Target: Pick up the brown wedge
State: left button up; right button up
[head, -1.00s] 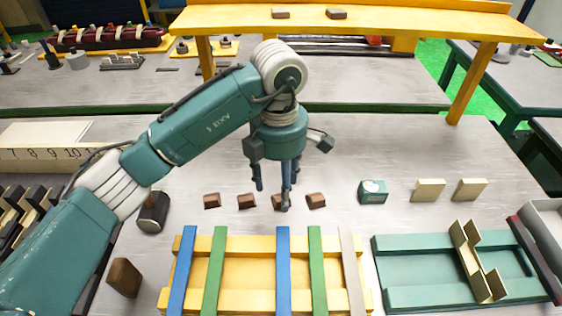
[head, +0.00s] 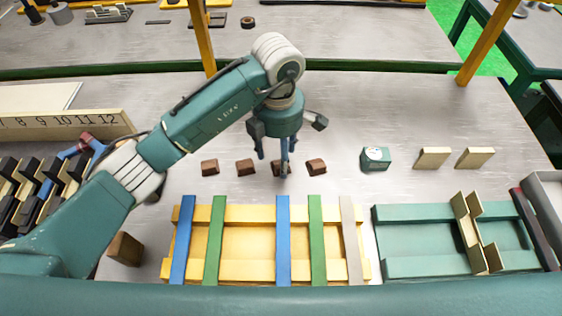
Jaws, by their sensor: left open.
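Several small brown wedges lie in a row on the grey table: one at the left end (head: 210,166), one beside it (head: 245,167), one under my left gripper, and one at the right end (head: 316,166). My left gripper (head: 273,167) points down at the third wedge (head: 276,169), its fingers open. One finger stands in front of that wedge and partly hides it. I cannot tell whether the fingers touch it. My right gripper is not in view.
A yellow rack with coloured slats (head: 342,272) lies in front of the wedges. To the right are a teal tray (head: 420,214), a teal box (head: 375,158) and two beige blocks (head: 432,157) (head: 475,158). A larger brown block (head: 125,249) sits at the left.

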pick_arm(q)
jog(key=shift+f, duration=1.25)
jog(key=c, duration=1.1)
jog(key=shift+r, duration=0.15)
